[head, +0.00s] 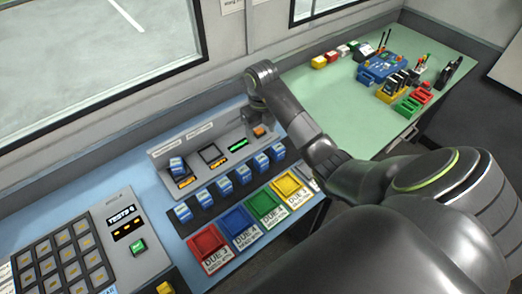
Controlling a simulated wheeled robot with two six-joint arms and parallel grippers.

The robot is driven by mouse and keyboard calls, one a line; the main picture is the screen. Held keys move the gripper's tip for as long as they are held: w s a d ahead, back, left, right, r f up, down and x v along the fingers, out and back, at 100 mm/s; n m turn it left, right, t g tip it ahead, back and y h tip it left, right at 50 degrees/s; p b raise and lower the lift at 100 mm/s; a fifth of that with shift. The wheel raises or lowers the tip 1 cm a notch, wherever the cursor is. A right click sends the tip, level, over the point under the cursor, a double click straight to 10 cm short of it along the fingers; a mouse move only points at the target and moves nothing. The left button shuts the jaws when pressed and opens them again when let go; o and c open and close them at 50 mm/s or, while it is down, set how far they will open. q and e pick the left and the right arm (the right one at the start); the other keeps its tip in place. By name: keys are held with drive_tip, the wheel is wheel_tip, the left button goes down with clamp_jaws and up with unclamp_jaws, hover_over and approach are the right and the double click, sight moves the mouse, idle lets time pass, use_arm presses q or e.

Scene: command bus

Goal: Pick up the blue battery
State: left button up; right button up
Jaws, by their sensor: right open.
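Several blue-and-white batteries stand in a dark rack in the head view, among them one at its left end (183,212) and one at its right end (278,151). Another blue battery (177,165) sits in the left bay of the grey charging panel (162,158). My right gripper (258,131) is open and points down over the right end of that panel, behind and left of the rack's right end. An orange-brown patch shows by its fingertips; I cannot tell what it is. My left gripper is not in view.
Red (207,242), blue (239,222), green (263,204) and yellow (289,186) labelled trays line the front edge. A keypad console (87,247) stands at the left. Coloured gear, including a blue box (377,70), stands on the green table (325,95). A window wall runs behind.

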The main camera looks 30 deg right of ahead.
sight(261, 157)
wheel_tip(261, 157, down, 9)
drive_tip(key=b, duration=0.8)
drive_tip(key=shift+s+a+f, duration=0.1)
drive_tip(key=shift+f, duration=0.05)
wheel_tip(261, 157, down, 2)
drive_tip(key=shift+s+a+f+b, duration=0.1)
drive_tip(key=shift+s+a+b, duration=0.05)
drive_tip(key=shift+b, duration=0.3)
drive_tip(key=shift+f+p, duration=0.3)
drive_tip(key=shift+f, duration=0.55)
drive_tip(key=c, duration=1.2)
